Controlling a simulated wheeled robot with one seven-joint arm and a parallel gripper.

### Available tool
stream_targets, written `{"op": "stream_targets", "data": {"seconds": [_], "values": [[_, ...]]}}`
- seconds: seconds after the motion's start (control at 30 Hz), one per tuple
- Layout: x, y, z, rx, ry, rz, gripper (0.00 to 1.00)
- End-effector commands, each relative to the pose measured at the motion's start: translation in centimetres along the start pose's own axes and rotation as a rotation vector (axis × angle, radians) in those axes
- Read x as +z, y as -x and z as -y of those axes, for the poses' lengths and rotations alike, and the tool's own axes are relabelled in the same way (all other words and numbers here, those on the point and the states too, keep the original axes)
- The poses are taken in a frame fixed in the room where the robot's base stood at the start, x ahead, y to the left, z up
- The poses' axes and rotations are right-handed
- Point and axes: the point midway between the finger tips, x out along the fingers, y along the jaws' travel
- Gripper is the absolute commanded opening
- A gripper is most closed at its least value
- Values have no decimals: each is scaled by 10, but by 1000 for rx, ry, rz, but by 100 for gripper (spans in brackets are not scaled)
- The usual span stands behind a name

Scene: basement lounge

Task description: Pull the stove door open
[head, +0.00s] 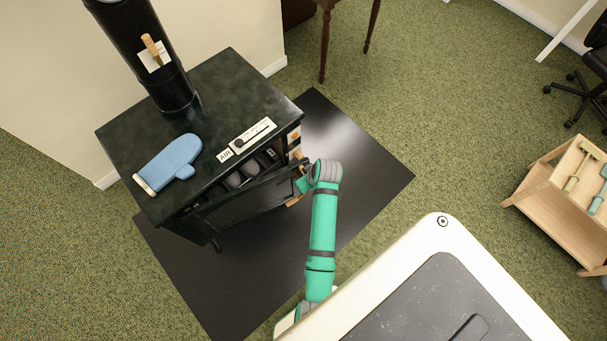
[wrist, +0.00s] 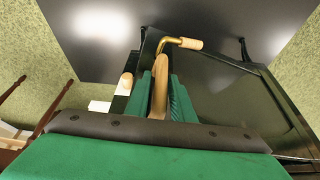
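The black stove (head: 225,95) stands at the left in the head view. Its door (head: 250,200) is ajar, swung out on the right side, with a gap above showing the dark inside. My gripper (head: 303,184) is at the door's right edge. In the wrist view, my green fingers (wrist: 160,98) lie close on both sides of a wooden handle (wrist: 158,82), seemingly shut on it; the door (wrist: 235,95) spreads to the right. A brass latch lever with a wooden grip (wrist: 188,43) sticks out just beyond the fingertips.
A blue oven mitt (head: 172,162) and a labelled air slider (head: 247,138) are on the stove top. A black floor mat (head: 365,165) lies under and before the stove. A wooden cart (head: 545,190) with tools stands at right; open carpet lies between.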

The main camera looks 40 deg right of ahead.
Motion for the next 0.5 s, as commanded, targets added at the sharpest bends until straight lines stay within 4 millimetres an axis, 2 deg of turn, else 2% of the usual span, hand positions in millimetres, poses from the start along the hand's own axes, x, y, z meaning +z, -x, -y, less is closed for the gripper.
{"op": "stream_targets", "data": {"seconds": [0.2,0.5], "values": [[0,-17,0,-1,0,1,22],[0,-19,2,0,2,0,22]]}}
